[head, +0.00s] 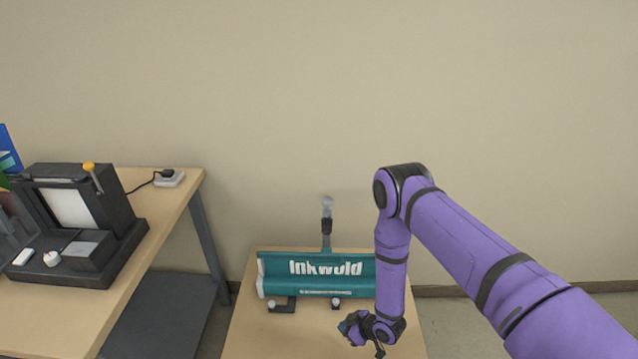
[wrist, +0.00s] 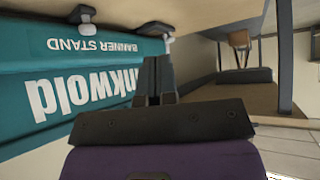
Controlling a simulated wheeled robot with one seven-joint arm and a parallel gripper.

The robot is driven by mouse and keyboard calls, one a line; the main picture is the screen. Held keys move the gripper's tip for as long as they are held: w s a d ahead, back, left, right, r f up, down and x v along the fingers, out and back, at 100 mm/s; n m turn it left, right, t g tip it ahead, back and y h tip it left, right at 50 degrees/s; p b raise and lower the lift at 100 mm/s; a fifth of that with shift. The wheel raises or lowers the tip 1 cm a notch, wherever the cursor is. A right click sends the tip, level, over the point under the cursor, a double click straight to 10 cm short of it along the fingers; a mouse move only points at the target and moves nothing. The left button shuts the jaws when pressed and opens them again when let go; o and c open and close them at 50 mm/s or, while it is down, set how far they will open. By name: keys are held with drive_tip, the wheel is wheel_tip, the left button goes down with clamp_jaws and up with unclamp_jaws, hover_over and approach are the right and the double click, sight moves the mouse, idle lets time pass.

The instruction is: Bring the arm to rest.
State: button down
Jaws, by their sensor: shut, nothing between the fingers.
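My purple arm reaches in from the right in the head view and bends down at the elbow. My gripper (head: 347,328) hangs low over the front part of a small wooden table (head: 244,335). In the wrist view the two dark fingers of my gripper (wrist: 157,78) are together with nothing between them. A teal "Inkwold" banner stand (head: 315,277) lies across the table behind my gripper. The banner stand also fills the left of the wrist view (wrist: 60,75), close to the fingers. My forearm hides its right end in the head view.
A black laminator-like machine (head: 118,238) with a yellow-tipped lever stands on a larger wooden table (head: 160,235) at the left. A power socket block (head: 170,178) with a plugged cable sits near that table's back corner. A grey upright (head: 327,225) rises behind the banner stand. Floor shows at right.

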drive_tip(key=w+d+r+m+t+h, duration=0.1)
drive_tip(key=w+d+r+h, duration=0.1)
drive_tip(key=w+r, duration=0.7)
drive_tip(key=w+d+r+m+t+h, duration=0.15)
drive_tip(key=w+r, duration=0.35)
drive_tip(key=r, duration=0.7)
drive_tip(key=d+r+m+h, duration=0.1)
drive_tip(key=d+r, duration=0.3)
drive_tip(key=r, duration=0.9)
drive_tip(key=d+r+m+h, duration=0.15)
drive_tip(key=d+r, duration=0.25)
drive_tip(key=r, duration=0.8)
drive_tip(key=s+d+r+m+h, duration=0.15)
drive_tip(key=s+d+r, duration=0.25)
drive_tip(key=s+r, duration=0.45)
drive_tip(key=s+d+r+m+h, duration=0.15)
drive_tip(key=s+d+r, duration=0.3)
drive_tip(key=r, duration=0.65)
drive_tip(key=s+d+r+m+g, duration=0.1)
drive_tip(key=s+r, duration=0.3)
drive_tip(key=s, duration=0.8)
drive_tip(key=s+d+r+m+g+y, duration=0.1)
drive_tip(key=s+r+m, duration=0.2)
drive_tip(key=s, duration=1)
drive_tip(key=shift+r, duration=0.45)
